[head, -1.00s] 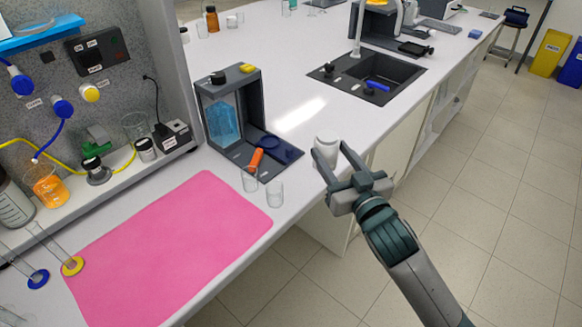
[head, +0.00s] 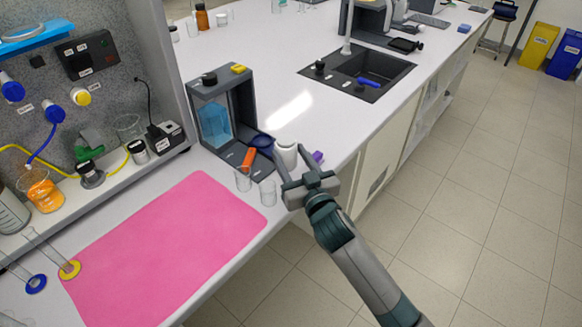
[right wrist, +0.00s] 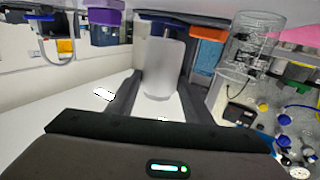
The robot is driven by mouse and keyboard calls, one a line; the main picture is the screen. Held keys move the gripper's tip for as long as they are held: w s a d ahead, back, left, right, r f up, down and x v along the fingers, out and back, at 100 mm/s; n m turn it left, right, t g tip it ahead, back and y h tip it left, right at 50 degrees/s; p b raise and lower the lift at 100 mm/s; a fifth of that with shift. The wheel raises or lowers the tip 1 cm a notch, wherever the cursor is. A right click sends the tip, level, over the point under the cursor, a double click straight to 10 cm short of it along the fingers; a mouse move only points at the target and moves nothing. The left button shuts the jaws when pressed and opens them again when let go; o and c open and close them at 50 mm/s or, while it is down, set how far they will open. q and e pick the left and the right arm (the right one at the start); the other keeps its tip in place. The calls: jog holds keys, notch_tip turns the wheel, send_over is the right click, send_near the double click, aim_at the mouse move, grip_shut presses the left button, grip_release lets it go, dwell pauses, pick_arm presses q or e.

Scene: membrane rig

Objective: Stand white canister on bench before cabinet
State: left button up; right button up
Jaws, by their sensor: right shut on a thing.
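My right gripper (head: 289,157) is shut on the white canister (head: 286,151), with a finger on either side of it. The canister looks roughly upright, at the bench's front edge, just right of the open grey cabinet (head: 248,105) with a blue panel. I cannot tell whether its base touches the bench (head: 330,115). In the right wrist view the canister (right wrist: 163,70) sits between the fingers of the right gripper (right wrist: 160,90). My left gripper is not in view.
An orange-handled item (head: 248,159) lies on the cabinet's base. Glass beakers (head: 267,193) stand in front of it, near the edge. A purple object (head: 317,157) is just right of the canister. A pink mat (head: 165,250) lies left; a sink (head: 365,75) is further back.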

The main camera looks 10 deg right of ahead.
aim_at(290, 167)
notch_tip(290, 167, down, 4)
jog(key=shift+r+p, duration=0.25)
jog(key=shift+p, duration=0.05)
jog(key=shift+f, duration=0.15)
jog(key=shift+f, duration=0.15)
jog(key=o, duration=0.9)
jog(key=shift+o, duration=0.2)
